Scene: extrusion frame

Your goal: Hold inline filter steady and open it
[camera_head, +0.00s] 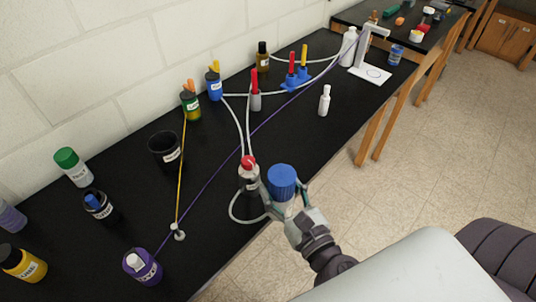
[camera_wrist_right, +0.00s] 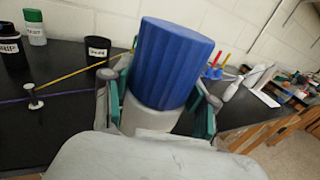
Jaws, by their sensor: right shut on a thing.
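What looks to be the inline filter (camera_head: 282,184) has a ridged blue cap on a pale grey-white body. My right gripper (camera_head: 284,197) is shut on the body, near the front edge of the black bench, with a finger on each side. In the right wrist view the blue cap (camera_wrist_right: 173,62) stands above the fingers, slightly tilted, and seems seated on the pale body (camera_wrist_right: 149,115). The lower body is hidden by the gripper. My left gripper is not in view.
A red-capped bottle (camera_head: 249,175) with white tubing stands just left of the filter. A purple cord and a yellow cord cross the bench (camera_head: 215,225). Several bottles and a black cup (camera_head: 165,150) stand behind and left. The floor (camera_head: 430,170) at right is clear.

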